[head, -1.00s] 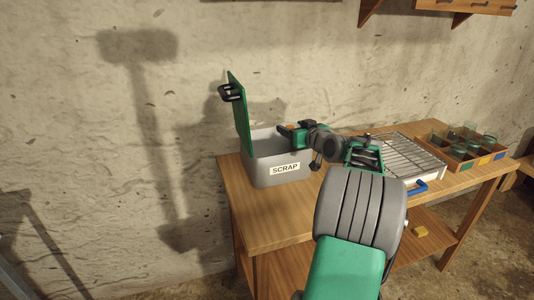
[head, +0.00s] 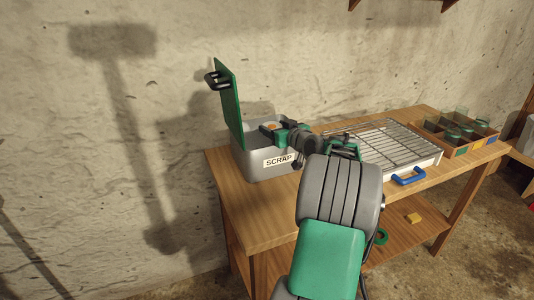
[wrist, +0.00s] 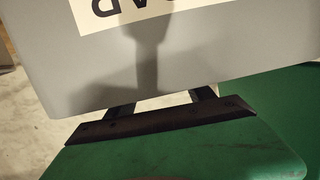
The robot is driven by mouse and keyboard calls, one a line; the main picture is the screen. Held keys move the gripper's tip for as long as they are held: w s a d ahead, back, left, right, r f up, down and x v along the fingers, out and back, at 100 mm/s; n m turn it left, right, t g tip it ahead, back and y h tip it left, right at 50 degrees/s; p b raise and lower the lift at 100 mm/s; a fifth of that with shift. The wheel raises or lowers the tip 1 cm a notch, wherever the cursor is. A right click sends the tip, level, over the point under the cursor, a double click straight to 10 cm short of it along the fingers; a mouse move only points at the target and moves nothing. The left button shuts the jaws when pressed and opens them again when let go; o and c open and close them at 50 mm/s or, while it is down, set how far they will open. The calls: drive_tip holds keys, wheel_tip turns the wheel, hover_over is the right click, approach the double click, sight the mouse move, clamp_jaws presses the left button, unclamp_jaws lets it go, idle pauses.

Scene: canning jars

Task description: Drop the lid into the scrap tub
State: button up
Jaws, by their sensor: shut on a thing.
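The scrap tub (head: 249,163) is a grey box labelled SCRAP at the left end of the workbench. Its green hinged cover (head: 229,100) stands open. My gripper (head: 270,126) reaches in from the right over the tub's opening, shut on a small orange-gold lid (head: 271,125), only partly visible. In the wrist view, the tub's grey front wall (wrist: 210,55) with its upside-down label covers my fingertips and the lid. My finger bases show below the rim.
A wire rack (head: 380,142) on a white tray with a blue handle stands mid-bench. A wooden divided crate (head: 432,134) holds glass jars at the right. The bench's (head: 245,215) front left is clear. A yellow block (head: 413,218) and green ring (head: 381,236) lie below.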

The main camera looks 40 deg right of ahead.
drive_tip(key=o, duration=1.4)
drive_tip(key=v, duration=0.7)
drive_tip(key=shift+s, duration=0.4)
drive_tip(key=shift+a+r, duration=0.1)
